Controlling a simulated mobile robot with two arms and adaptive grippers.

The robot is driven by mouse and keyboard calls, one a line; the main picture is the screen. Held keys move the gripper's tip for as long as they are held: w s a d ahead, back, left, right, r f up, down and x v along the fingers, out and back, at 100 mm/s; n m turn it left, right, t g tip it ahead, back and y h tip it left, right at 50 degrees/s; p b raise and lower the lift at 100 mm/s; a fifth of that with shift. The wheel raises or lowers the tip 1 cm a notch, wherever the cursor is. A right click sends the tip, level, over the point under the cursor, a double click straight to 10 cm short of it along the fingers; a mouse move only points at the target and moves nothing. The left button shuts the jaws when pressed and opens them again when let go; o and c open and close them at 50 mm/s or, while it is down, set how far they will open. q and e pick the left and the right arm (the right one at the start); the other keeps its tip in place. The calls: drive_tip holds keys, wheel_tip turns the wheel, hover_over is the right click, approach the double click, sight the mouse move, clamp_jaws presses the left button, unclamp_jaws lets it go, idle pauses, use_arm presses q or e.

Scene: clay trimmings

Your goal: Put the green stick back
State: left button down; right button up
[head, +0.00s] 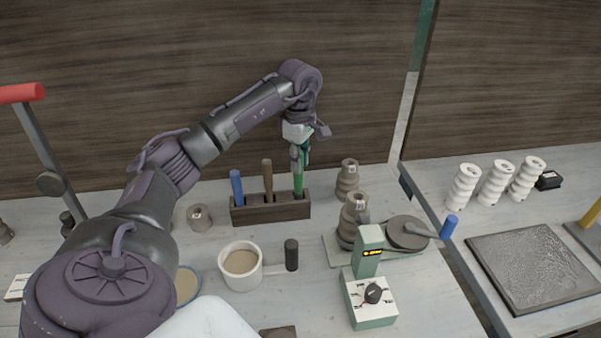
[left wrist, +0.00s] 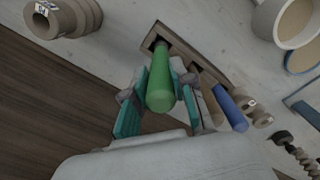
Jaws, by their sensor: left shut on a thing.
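The green stick (head: 299,181) is upright at the right end of the dark wooden rack (head: 270,210). Its lower end is at the rack's end slot; I cannot tell how deep it sits. My left gripper (head: 299,155) is above the rack, shut on the stick's upper part. In the left wrist view the green stick (left wrist: 160,80) runs between the teal fingers of the gripper (left wrist: 158,90) toward a dark slot of the rack (left wrist: 185,50). My right gripper is not in view.
A blue-handled tool (head: 236,187) and a brown-handled tool (head: 267,178) stand in the rack. A white mug (head: 240,268) is in front. Ribbed brown pieces (head: 348,180) and a green-grey device (head: 370,290) stand to the right.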

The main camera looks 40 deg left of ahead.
sight(300, 192)
use_arm(q)
wheel_tip(300, 192, down, 4)
drive_tip(key=shift+d+r+p, duration=0.1)
drive_tip(key=shift+p, duration=0.35)
drive_tip(key=shift+f, duration=0.2)
drive_tip(key=c, duration=1)
unclamp_jaws()
drive_tip(key=shift+f, duration=0.1)
drive_tip(key=shift+o, duration=0.2)
wheel_tip(300, 192, up, 11)
drive_tip(key=shift+r+b, duration=0.15)
drive_tip(key=shift+b, duration=0.8)
drive_tip(key=shift+r, duration=0.55)
